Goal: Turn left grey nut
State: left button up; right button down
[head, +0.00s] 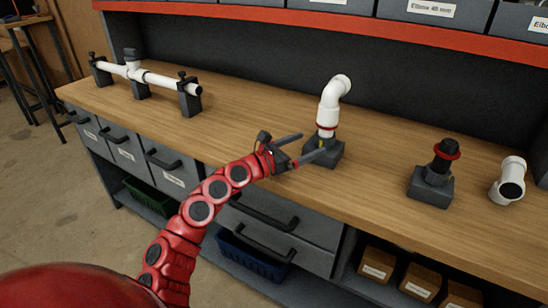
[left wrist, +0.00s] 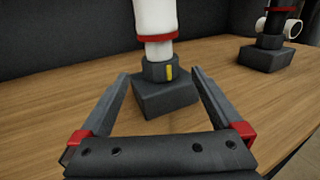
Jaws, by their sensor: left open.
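The left grey nut (left wrist: 158,71), with a yellow mark on its front, sits around the foot of the upright white elbow pipe (head: 329,108) on a dark block (head: 324,155). My right gripper is not in view.
A second dark stand (head: 430,186) with a black, red-ringed fitting is to the right, beside a loose white elbow (head: 508,182). A white pipe (head: 160,80) lies in clamps at the back left. The wooden bench (head: 240,110) is clear between them. Bins line the shelf above.

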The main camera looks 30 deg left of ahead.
pick_arm(q)
jog(key=v, duration=1.1)
jog(key=shift+s+b, duration=0.2)
jog(key=shift+b, duration=0.1)
jog(key=shift+a, duration=0.1)
